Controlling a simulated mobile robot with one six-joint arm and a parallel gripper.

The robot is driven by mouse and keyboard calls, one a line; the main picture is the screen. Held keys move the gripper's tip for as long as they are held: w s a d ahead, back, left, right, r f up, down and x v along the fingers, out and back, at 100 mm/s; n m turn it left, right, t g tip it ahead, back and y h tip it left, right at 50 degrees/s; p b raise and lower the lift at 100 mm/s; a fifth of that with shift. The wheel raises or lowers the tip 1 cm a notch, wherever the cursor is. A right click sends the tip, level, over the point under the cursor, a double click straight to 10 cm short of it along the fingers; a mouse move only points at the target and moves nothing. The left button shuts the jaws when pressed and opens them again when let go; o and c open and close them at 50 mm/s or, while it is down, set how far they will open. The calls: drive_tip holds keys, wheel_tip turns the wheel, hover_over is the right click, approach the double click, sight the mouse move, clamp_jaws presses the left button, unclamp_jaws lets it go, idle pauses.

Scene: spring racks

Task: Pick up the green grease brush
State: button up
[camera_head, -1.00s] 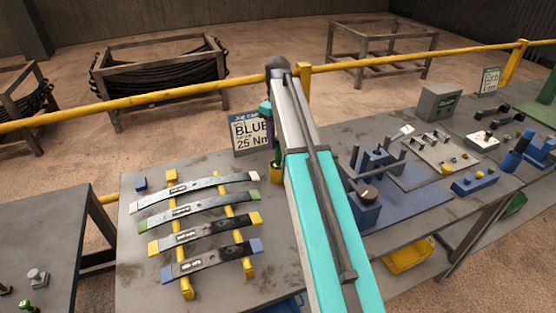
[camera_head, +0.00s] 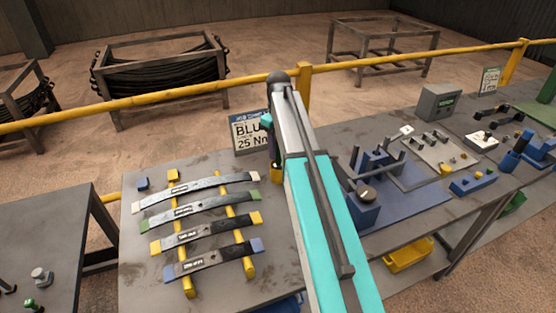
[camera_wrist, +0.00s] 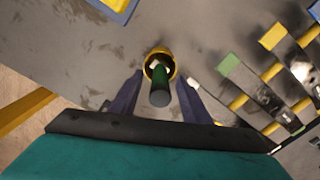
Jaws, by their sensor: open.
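The green grease brush (camera_wrist: 160,88) stands in a round yellow cup (camera_wrist: 159,55) on the bench top, in the wrist view. Its dark green handle points up toward the camera. My gripper (camera_wrist: 160,97) is open, with one dark finger on each side of the handle. I see gaps between the fingers and the handle. In the head view the yellow cup (camera_head: 276,173) shows partly behind my arm, close to the sign. My arm hides most of the brush and gripper there.
Several leaf springs (camera_head: 197,225) lie on yellow bars left of my arm. A sign (camera_head: 250,131) reading 25 Nm stands behind the cup. A blue fixture (camera_head: 362,207) stands to the right. A yellow rail (camera_head: 200,90) runs behind the bench.

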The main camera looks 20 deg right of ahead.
sight(279, 159)
drive_tip(key=shift+f+p, duration=0.45)
drive_tip(key=shift+f, duration=1.1)
drive_tip(key=shift+c, duration=0.5)
clamp_jaws()
